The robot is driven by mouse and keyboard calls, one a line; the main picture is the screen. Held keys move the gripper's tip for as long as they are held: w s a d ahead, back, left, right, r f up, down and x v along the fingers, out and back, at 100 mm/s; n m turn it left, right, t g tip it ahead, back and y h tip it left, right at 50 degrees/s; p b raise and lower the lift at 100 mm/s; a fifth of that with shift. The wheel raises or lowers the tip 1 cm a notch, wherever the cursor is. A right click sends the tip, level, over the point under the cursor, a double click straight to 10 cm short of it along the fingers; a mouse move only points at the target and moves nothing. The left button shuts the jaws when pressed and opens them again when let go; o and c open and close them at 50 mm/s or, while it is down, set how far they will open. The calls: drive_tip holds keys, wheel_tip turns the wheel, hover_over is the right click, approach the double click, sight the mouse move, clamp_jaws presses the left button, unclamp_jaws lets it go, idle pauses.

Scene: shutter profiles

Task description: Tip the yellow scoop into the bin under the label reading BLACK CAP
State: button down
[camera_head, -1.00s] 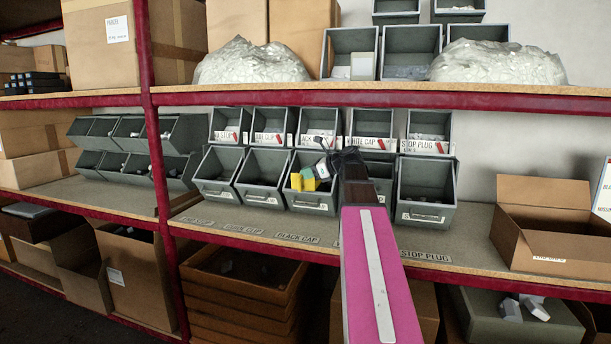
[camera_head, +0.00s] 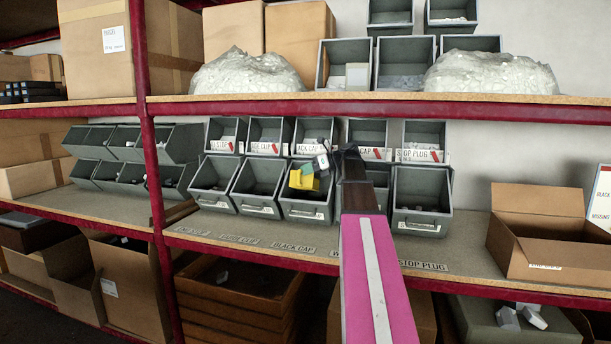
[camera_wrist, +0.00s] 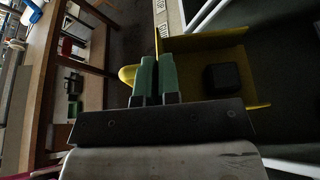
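The yellow scoop (camera_head: 301,180) is at the mouth of the middle grey bin (camera_head: 304,211) of the lower front row, looking tilted in the head view. The BLACK CAP shelf label (camera_head: 293,247) lies in front of that bin. My gripper (camera_head: 322,161) has green fingers, close together on the scoop's handle. In the wrist view my gripper (camera_wrist: 156,62) holds the scoop (camera_wrist: 215,42), and a black block-like cap (camera_wrist: 222,77) shows in its pan. My arm hides part of the bin to the right. The target bin's contents are mostly hidden.
Neighbouring front bins (camera_head: 258,184) stand close on the left, and another bin (camera_head: 421,199) stands right of my arm. A back row of labelled bins (camera_head: 269,135) sits just behind. The upper shelf edge (camera_head: 400,107) runs above. An open cardboard box (camera_head: 545,235) stands at the right.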

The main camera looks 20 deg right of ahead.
drive_tip(key=shift+w+d+r+m+g+y, duration=0.25)
drive_tip(key=shift+w+d+r+m, duration=0.25)
drive_tip(key=shift+w, duration=0.2)
drive_tip(key=shift+w+d+r+m+g+y, duration=0.2)
drive_tip(key=shift+w+d+r+m, duration=0.25)
drive_tip(key=shift+w, duration=0.3)
drive_tip(key=shift+w+d+r+m+g+y, duration=0.15)
drive_tip(key=shift+w+d+r+m+y, duration=0.25)
drive_tip(key=shift+w+m, duration=0.3)
drive_tip(key=shift+d+f, duration=0.1)
drive_tip(key=shift+s, duration=0.1)
drive_tip(key=shift+s+a+r, duration=0.25)
drive_tip(key=shift+s+a, duration=0.2)
drive_tip(key=shift+s, duration=0.15)
drive_tip(key=shift+s+a+r, duration=0.25)
drive_tip(key=shift+s+a, duration=0.15)
drive_tip(key=shift+s, duration=0.15)
